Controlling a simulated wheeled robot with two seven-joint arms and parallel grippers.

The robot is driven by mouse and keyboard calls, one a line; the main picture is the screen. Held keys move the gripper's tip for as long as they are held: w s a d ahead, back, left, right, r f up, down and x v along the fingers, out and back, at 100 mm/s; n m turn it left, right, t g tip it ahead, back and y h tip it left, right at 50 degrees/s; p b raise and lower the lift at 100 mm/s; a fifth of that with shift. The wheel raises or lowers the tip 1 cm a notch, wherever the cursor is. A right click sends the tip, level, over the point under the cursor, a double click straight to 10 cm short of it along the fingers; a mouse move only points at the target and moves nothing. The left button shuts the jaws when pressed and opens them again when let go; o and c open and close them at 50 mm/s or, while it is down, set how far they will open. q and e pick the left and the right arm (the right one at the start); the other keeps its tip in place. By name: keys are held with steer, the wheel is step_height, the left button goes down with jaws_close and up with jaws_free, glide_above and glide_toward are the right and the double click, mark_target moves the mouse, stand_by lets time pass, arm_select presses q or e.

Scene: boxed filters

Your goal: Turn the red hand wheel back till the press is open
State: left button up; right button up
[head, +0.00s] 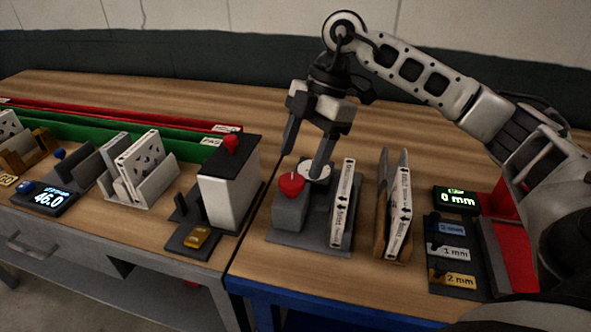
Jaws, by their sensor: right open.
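The red hand wheel (291,184) sits on top of a grey block and carries a small pale mark. The block stands on the grey base of the press (292,238). A white-edged filter (343,206) with printed arrows stands upright at the right side of this base. I cannot tell whether the press grips it. My right gripper (303,164) points down, open and empty, just above and behind the wheel. Its right finger hides part of a pale round disc (313,171) behind the wheel. My left gripper is not in view.
Two filters (400,212) lean in a wooden holder to the right. Beyond are a gauge reading 0 mm (457,200) and a plate of labelled shims (452,254). A tall pale box (229,190) with a dark red-knobbed top stands left. Bare wood lies behind.

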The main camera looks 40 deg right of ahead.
mark_target(292, 180)
steer(key=shift+x, duration=2.15)
steer(key=c, duration=1)
steer(key=shift+o, duration=0.3)
steer(key=shift+r+p, duration=0.1)
steer(key=shift+p, duration=0.2)
